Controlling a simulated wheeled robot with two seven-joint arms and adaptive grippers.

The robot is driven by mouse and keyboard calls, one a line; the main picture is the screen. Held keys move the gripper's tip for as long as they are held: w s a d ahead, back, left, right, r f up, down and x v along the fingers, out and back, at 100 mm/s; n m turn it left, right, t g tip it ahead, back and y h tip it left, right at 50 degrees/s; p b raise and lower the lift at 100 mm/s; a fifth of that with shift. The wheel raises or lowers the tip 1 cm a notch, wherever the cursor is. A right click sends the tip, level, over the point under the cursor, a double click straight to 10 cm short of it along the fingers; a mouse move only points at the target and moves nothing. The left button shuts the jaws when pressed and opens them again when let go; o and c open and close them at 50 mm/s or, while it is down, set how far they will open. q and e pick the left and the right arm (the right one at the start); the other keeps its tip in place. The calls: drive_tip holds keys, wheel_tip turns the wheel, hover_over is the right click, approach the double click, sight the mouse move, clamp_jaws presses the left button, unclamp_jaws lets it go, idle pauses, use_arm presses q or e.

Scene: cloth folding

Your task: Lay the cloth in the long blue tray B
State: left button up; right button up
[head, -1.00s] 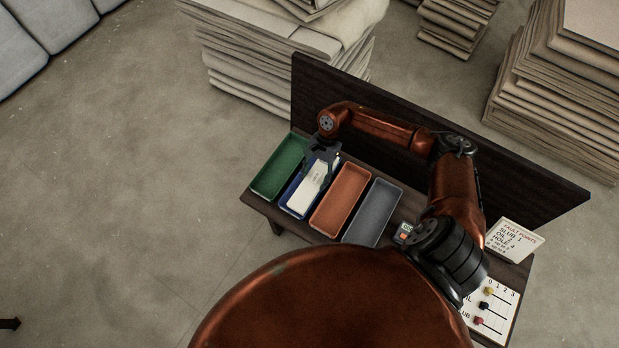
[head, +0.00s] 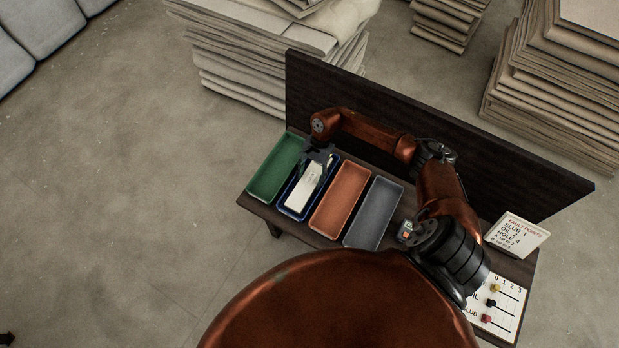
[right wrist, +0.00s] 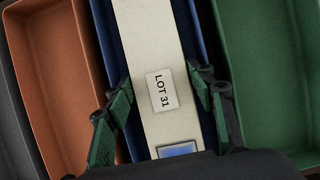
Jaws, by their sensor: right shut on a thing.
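The cloth (head: 301,194) is a long, flat cream strip with a "LOT 31" label; it also shows in the right wrist view (right wrist: 161,35). It lies lengthwise within the outline of the long blue tray (head: 287,212), whose blue walls (right wrist: 189,25) run along both sides of it. I cannot tell whether it touches the tray floor. My right gripper (head: 317,166) is over the far half of the tray, pointing down. Its green fingers (right wrist: 160,78) are shut on the cloth from both long sides. My left gripper is not in view.
A green tray (head: 263,193) stands left of the blue one; an orange tray (head: 341,200) and a grey tray (head: 373,214) stand right. A dark upright panel (head: 480,150) backs the table. A fault points card (head: 516,236) and a slider board (head: 510,312) are at right.

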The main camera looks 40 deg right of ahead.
drive_tip(key=shift+f, duration=0.1)
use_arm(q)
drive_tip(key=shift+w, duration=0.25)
use_arm(e)
drive_tip(key=o, duration=0.9)
drive_tip(key=shift+o, duration=0.2)
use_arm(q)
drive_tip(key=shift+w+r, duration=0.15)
use_arm(e)
drive_tip(key=shift+r, duration=0.2)
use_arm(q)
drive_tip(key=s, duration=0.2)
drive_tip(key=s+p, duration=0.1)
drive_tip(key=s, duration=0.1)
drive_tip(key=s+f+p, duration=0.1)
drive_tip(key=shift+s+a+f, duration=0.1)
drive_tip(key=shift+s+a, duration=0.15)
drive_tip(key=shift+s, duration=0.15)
use_arm(e)
drive_tip(key=v, duration=1.2)
drive_tip(key=shift+f, duration=0.1)
